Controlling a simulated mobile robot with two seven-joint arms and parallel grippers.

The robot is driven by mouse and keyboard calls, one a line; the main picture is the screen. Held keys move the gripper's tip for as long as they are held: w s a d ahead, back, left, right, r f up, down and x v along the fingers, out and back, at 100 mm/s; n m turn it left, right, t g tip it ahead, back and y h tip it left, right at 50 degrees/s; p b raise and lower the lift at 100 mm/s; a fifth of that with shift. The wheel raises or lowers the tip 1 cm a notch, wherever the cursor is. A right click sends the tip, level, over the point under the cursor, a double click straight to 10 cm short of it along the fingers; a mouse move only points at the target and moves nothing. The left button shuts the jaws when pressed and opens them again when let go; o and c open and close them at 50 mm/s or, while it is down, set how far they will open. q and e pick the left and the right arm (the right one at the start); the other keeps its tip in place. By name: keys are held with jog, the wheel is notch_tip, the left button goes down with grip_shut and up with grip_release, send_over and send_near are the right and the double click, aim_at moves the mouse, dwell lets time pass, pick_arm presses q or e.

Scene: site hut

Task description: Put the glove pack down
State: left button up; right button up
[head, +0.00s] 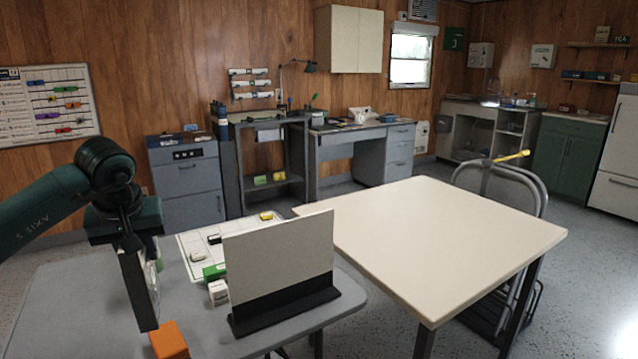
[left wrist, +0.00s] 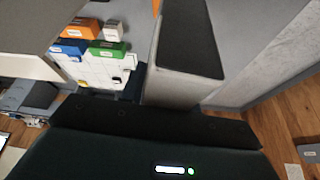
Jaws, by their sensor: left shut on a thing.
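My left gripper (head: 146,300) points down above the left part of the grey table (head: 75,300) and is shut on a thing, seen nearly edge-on. A pale strip of this held thing, likely the glove pack (head: 154,274), shows beside the dark finger. In the left wrist view a slab with a dark face and pale side (left wrist: 180,88) stands out from the gripper; I cannot clearly separate pack from finger there. Any label is unreadable. My right gripper is not in view.
The grey table holds a white gridded sheet (head: 190,240), an upright pale board on a black foot (head: 275,260), an orange box (head: 168,341), a green box (head: 214,272), and a white box (head: 218,292). A blue box (left wrist: 68,48) shows too. The cream table (head: 430,235) is bare.

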pick_arm(q)
jog(key=s+d+f+m+h, duration=0.2)
jog(key=s+d+f+m, duration=0.3)
jog(key=s+d+f, duration=0.7)
jog(key=s+p+v, duration=0.1)
jog(key=p+v, duration=1.2)
jog(key=p, duration=0.1)
jog(key=shift+r+t, duration=0.2)
jog(key=shift+t, duration=0.1)
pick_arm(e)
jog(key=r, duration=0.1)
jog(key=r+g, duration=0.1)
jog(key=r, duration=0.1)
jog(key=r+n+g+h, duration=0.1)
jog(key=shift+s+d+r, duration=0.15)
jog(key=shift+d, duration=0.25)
pick_arm(q)
jog(key=shift+s+d+f, duration=0.1)
